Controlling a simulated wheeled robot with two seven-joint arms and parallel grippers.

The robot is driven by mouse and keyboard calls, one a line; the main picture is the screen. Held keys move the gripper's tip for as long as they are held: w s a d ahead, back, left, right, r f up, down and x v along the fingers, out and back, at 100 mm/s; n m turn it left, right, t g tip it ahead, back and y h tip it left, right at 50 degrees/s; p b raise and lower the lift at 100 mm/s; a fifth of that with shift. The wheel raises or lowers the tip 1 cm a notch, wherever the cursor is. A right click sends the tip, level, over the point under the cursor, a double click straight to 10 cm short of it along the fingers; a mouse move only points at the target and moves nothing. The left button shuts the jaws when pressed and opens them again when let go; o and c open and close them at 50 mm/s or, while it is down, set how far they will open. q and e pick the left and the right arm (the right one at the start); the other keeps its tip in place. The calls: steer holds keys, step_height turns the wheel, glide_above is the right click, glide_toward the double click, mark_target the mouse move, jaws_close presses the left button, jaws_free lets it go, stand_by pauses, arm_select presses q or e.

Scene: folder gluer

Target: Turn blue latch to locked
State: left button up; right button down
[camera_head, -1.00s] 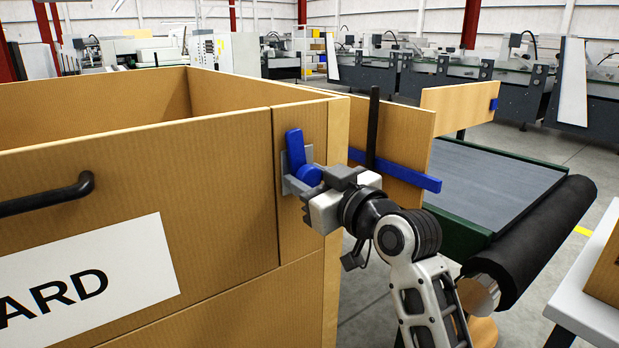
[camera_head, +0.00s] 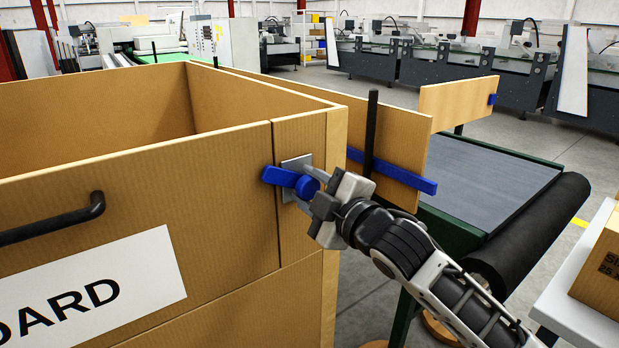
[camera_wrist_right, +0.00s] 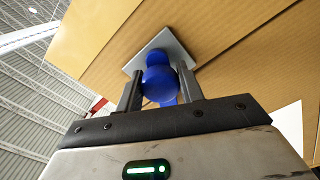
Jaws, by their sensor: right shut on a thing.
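The blue latch (camera_head: 281,177) is on a grey plate (camera_head: 297,163) at the right end of the cardboard-coloured box front. Its arm points left, nearly level and slightly up, across the seam onto the front panel. My right gripper (camera_head: 311,186) is shut on the latch's round hub. In the right wrist view the two fingers (camera_wrist_right: 159,90) stand on either side of the blue hub (camera_wrist_right: 157,84), and the grey plate lies behind it. My left gripper is not in view.
A black handle (camera_head: 55,219) and a white label (camera_head: 100,292) are on the box front. A conveyor (camera_head: 480,185) with a black roller (camera_head: 530,230) stands to the right, beside a wooden panel with a blue bar (camera_head: 410,178). A white table (camera_head: 575,310) is at the right edge.

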steer(key=n+p, duration=0.3)
steer(key=n, duration=0.2)
steer(key=shift+n, duration=0.3)
stand_by(0.4)
steer(key=c, duration=0.9)
jaws_free()
steer(key=b+v, duration=0.2)
steer(key=v, duration=1.4)
